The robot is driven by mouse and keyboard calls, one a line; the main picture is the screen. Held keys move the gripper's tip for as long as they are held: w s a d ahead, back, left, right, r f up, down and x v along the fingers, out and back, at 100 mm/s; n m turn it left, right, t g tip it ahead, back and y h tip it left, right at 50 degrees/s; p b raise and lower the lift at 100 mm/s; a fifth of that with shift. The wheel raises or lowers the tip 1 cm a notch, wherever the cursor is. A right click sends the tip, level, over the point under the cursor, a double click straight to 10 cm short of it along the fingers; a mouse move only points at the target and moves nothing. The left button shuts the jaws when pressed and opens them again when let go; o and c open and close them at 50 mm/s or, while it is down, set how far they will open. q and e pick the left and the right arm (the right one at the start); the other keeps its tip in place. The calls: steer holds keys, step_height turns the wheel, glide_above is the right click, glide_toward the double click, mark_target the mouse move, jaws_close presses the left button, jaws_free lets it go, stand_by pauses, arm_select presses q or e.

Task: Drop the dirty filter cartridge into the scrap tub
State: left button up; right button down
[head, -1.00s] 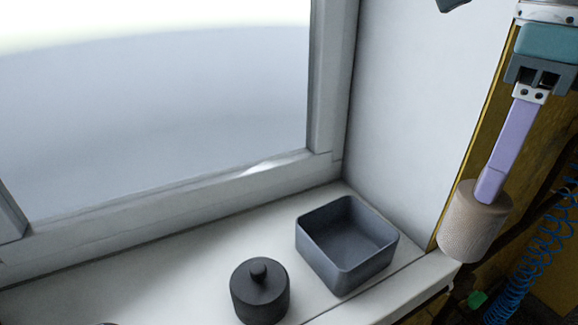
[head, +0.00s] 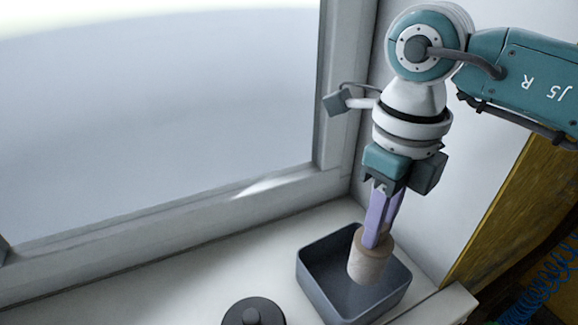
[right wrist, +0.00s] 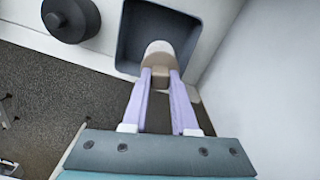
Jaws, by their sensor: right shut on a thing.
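The filter cartridge (head: 367,265) is a pale beige cylinder. My right gripper (head: 376,238) has lilac fingers and is shut on the cartridge's upper end. The cartridge hangs nearly upright over the grey square open tub (head: 316,296) on the sill. In the head view it covers part of the tub's inside; whether its lower end is below the rim I cannot tell. In the right wrist view the cartridge (right wrist: 158,52) shows between the fingertips (right wrist: 160,72), in front of the tub (right wrist: 130,66). My left gripper is not in view.
A dark round lidded pot (head: 254,313) with a knob stands left of the tub; it also shows in the right wrist view (right wrist: 70,18). A window frame (head: 200,205) runs behind the white sill (head: 170,265). A white wall rises right of the tub.

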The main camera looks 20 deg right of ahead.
step_height(320, 180, down, 2)
steer(key=shift+f+b, duration=0.15)
steer(key=shift+b, duration=0.45)
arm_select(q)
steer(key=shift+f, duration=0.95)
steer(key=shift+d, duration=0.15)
arm_select(e)
steer(key=c, duration=0.6)
jaws_free()
step_height(320, 180, up, 10)
steer(key=shift+r, duration=0.1)
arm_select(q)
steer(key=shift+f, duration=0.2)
